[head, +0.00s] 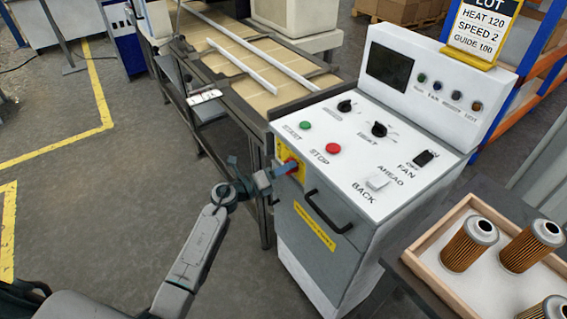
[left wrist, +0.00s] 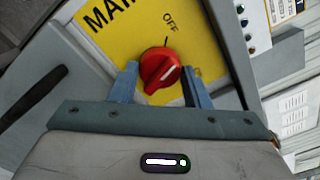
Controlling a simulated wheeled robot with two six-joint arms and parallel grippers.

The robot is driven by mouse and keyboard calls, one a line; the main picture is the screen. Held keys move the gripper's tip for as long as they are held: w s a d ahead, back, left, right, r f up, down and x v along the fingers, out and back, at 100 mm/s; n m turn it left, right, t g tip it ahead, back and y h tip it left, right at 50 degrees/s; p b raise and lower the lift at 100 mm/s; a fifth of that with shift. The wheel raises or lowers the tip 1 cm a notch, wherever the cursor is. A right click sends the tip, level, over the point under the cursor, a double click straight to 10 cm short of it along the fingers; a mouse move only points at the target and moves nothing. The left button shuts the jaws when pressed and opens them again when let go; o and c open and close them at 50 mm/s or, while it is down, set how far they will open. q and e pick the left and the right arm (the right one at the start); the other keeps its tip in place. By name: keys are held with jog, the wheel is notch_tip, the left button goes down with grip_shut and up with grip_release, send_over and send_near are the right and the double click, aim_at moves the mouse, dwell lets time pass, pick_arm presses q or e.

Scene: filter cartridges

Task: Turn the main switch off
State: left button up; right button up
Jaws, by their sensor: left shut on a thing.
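The red main switch knob (left wrist: 160,72) sits on a yellow plate (left wrist: 207,52) lettered "MAI…", partly cut off, and "OFF". A short black tick stands under "OFF", above the knob. The white line on the knob slants up to the right, not straight at that tick. My left gripper (left wrist: 160,86) has one finger on each side of the knob and is shut on it. In the head view, my left gripper (head: 285,169) reaches the red switch (head: 291,161) on the front of the machine cabinet. My right gripper is not in view.
The cabinet's top panel (head: 345,190) carries start and stop buttons, dials and fan and ahead/back switches. A black handle (head: 326,215) is right of the main switch. A conveyor (head: 245,70) runs behind. A wooden tray (head: 430,275) of filter cartridges stands at the right. Floor at left is open.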

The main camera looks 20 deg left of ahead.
pick_arm(q)
jog(key=shift+r+n+p, duration=0.1)
jog(key=shift+n+p, duration=2.4)
jog(key=shift+n, duration=0.2)
jog(key=o, duration=1)
jog(key=b+v, duration=0.2)
jog(key=v, duration=0.9)
jog(key=shift+b, duration=0.3)
